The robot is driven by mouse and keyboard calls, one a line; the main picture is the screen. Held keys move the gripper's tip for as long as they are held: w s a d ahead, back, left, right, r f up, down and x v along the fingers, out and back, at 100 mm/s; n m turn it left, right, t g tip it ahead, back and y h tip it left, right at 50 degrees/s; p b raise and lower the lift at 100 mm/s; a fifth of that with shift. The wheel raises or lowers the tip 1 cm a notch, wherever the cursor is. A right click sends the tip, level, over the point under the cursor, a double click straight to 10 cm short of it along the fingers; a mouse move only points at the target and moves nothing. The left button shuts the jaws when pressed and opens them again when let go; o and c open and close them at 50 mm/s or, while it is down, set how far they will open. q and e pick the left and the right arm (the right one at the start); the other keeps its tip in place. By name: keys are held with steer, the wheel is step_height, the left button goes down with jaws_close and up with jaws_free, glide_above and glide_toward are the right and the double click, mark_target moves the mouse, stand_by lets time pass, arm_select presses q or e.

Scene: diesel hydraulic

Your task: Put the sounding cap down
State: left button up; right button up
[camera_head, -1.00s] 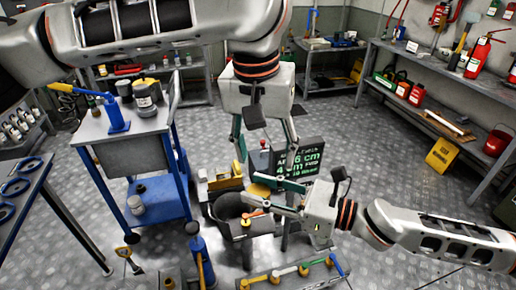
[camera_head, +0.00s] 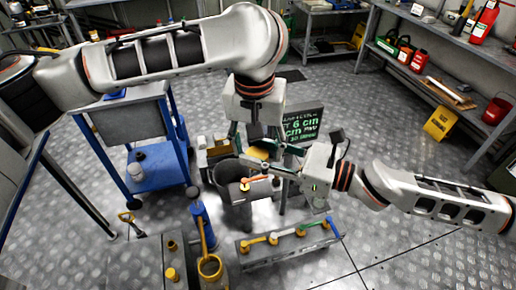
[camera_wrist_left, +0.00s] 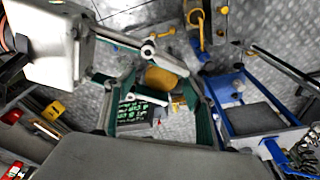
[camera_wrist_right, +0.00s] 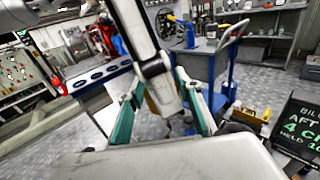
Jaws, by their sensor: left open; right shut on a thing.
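The sounding cap appears to be the round yellow piece (camera_head: 258,153) at the fingertips of my right gripper (camera_head: 264,167). It also shows as a yellow disc in the left wrist view (camera_wrist_left: 158,78), and a yellow part shows between the fingers in the right wrist view (camera_wrist_right: 153,103). My right gripper is shut, seemingly on this cap; the exact contact is hidden by the fingers. My left gripper (camera_head: 257,140) is open, pointing down just above and behind the cap, with its fingers spread around that area.
A dark bucket (camera_head: 225,174) and a grey stand with an orange lever (camera_head: 257,181) are close below. A rail with coloured handles (camera_head: 290,245) lies in front. A lit sign (camera_head: 303,124) stands behind. A blue trolley (camera_head: 160,168) is left.

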arm_select(q)
steer(key=shift+f, duration=0.5)
steer(key=c, duration=1.2)
steer(key=shift+c, duration=0.4)
arm_select(e)
steer(key=o, duration=1.2)
steer(key=shift+c, duration=0.2)
